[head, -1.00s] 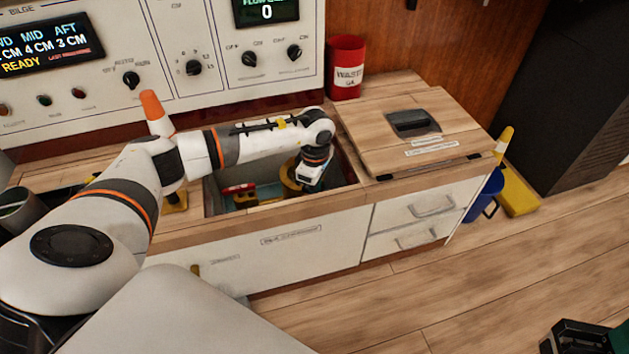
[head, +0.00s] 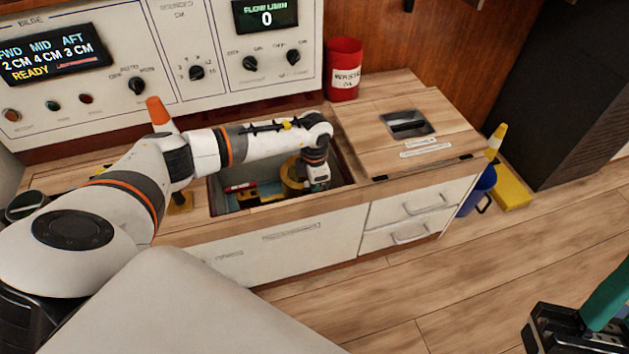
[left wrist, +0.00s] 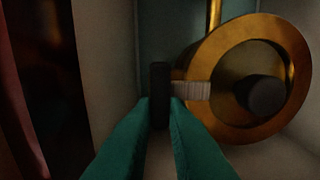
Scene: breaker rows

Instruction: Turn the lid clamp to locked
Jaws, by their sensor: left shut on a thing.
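The left wrist view shows a brass round housing (left wrist: 215,118) with a dark knob (left wrist: 265,95) at its middle. A pale ribbed arm runs left from it to an upright black handle (left wrist: 160,80), which looks like the lid clamp's handle. The teal fingertips of my left gripper (left wrist: 160,112) are shut on this handle. In the head view my left wrist reaches down into the open well beside the yellow-brass housing (head: 292,178), and the fingers are hidden there. My right gripper (head: 572,335) shows partly at the lower right, away from the cabinet; its opening is unclear.
The well's wooden rim (head: 290,208) surrounds my left wrist closely. A wooden hatch (head: 375,135) lies to its right. A red waste can (head: 343,70) stands behind. A control panel (head: 100,100) is at the back. The floor in front is clear.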

